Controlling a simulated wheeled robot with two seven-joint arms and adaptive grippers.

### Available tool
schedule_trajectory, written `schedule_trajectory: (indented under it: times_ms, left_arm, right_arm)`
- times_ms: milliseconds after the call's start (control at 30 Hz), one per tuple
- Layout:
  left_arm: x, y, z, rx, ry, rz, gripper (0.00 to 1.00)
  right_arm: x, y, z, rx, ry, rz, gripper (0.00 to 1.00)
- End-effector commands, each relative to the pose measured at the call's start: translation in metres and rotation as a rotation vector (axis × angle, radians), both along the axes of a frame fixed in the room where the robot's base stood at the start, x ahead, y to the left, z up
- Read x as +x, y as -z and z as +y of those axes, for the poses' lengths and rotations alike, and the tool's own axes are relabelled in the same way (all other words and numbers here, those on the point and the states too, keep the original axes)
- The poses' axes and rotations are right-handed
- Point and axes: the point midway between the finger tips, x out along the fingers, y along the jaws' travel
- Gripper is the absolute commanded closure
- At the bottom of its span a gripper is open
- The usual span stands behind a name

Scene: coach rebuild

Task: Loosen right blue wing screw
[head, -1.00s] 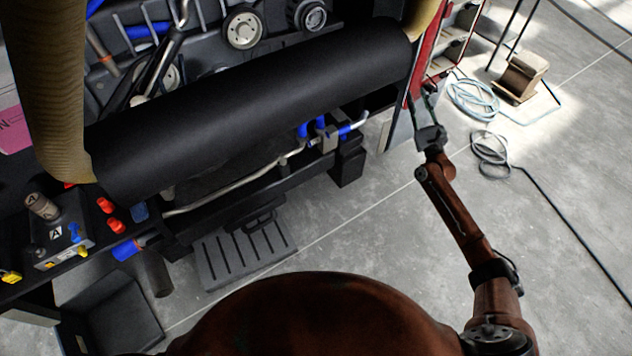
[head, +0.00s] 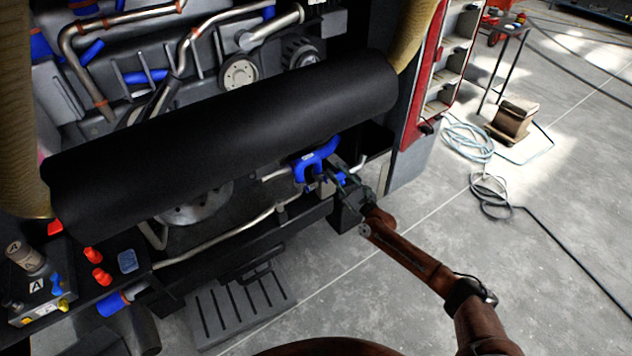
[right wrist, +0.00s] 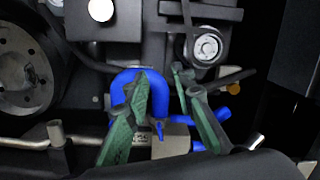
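A blue hose (head: 318,158) bends down to a grey fitting below the black roll, and small blue parts show around it. In the right wrist view the hose (right wrist: 124,84) runs behind the fingers to the grey block (right wrist: 172,136). A small blue wing screw (right wrist: 160,130) shows on that block, between the fingers. Other blue pieces (right wrist: 228,115) stick out at the right, partly hidden by a finger. My right gripper (head: 338,168) is at the fitting; its green-padded fingers (right wrist: 168,102) are apart with nothing held. Contact cannot be told. My left gripper is out of view.
The thick black roll (head: 220,130) lies across the engine bay just above my right gripper. A metal pipe (head: 215,240) runs below it. A control box (head: 38,285) with red knobs beside it stands at left. Floor (head: 450,235) at right is open, with coiled hoses.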

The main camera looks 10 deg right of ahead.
Motion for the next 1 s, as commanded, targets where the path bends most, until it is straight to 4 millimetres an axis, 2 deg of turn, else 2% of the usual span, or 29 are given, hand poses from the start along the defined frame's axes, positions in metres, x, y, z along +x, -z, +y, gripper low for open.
schedule_trajectory:
  times_ms: [100, 233, 400, 600, 933, 1000]
  left_arm:
    - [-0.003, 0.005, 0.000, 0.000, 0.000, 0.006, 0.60]
    - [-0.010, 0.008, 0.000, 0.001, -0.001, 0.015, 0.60]
    - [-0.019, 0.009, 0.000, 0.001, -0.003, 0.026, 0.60]
    - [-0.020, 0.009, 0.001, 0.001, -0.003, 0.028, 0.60]
    - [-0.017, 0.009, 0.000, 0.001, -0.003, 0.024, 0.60]
    - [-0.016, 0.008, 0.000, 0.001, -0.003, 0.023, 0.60]
  right_arm:
    - [0.017, -0.003, 0.003, -0.019, 0.003, -0.008, 0.77]
    - [0.029, -0.007, 0.006, -0.031, 0.005, -0.015, 0.77]
    - [0.034, -0.009, 0.007, -0.036, 0.005, -0.018, 0.77]
    - [0.034, -0.010, 0.007, -0.036, 0.005, -0.018, 0.77]
    - [0.033, -0.010, 0.007, -0.034, 0.005, -0.017, 1.00]
    - [0.033, -0.010, 0.007, -0.033, 0.005, -0.017, 1.00]
